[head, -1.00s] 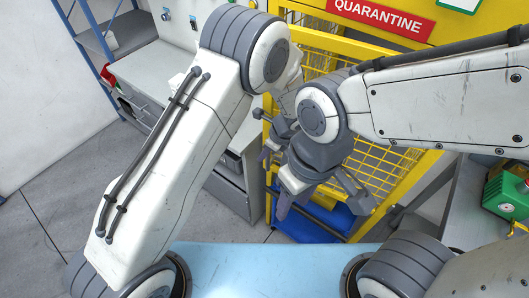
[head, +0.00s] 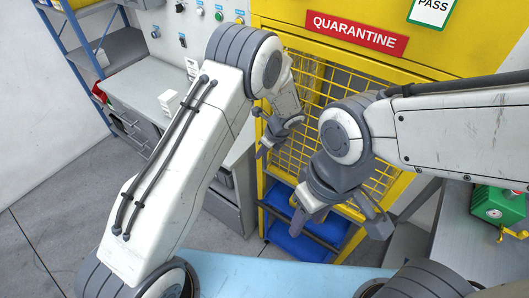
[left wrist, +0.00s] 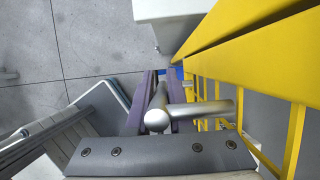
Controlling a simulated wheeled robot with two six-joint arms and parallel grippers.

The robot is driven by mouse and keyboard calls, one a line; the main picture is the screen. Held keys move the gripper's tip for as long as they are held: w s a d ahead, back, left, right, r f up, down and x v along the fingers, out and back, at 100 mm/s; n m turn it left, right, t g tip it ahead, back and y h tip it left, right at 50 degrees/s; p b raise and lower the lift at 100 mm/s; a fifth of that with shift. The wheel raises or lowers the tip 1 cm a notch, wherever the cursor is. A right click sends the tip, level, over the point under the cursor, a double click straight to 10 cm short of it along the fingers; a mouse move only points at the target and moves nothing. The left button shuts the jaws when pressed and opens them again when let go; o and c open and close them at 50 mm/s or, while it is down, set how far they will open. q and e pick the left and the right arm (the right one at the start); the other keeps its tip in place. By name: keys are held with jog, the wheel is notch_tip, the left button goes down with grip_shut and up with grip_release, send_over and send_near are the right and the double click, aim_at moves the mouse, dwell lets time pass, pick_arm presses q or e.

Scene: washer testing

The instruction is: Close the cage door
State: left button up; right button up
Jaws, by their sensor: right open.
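The cage door (head: 300,150) is a yellow-framed wire mesh panel under the QUARANTINE sign in the head view. I cannot tell whether it sits fully flush in its frame. Its yellow bars (left wrist: 260,85) fill the right of the left wrist view. A silver bar handle (left wrist: 158,112) stands off the door on a short post. My left gripper (head: 275,138) is at the door's left side; its two purple-grey fingers (left wrist: 160,95) lie close on both sides of the handle and appear shut on it. My right gripper (head: 338,217) is open and empty in front of the cage, with its fingers spread.
Blue bins (head: 290,238) lie low in the cage. A grey bench with drawers (head: 150,95) stands left of it, with a blue-legged shelf (head: 110,50) farther left. A green device (head: 497,205) sits on a table at right. A light-blue surface (head: 250,272) lies in front of me.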

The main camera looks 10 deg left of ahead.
pick_arm(q)
jog(key=o, duration=0.4)
jog(key=shift+w+d+r, duration=0.15)
jog(key=shift+w+d, duration=0.05)
jog(key=shift+w, duration=0.25)
jog(key=shift+s, duration=0.1)
jog(key=b+v, duration=0.2)
jog(key=v, duration=0.8)
jog(key=shift+r, duration=0.2)
jog(key=shift+a, duration=0.1)
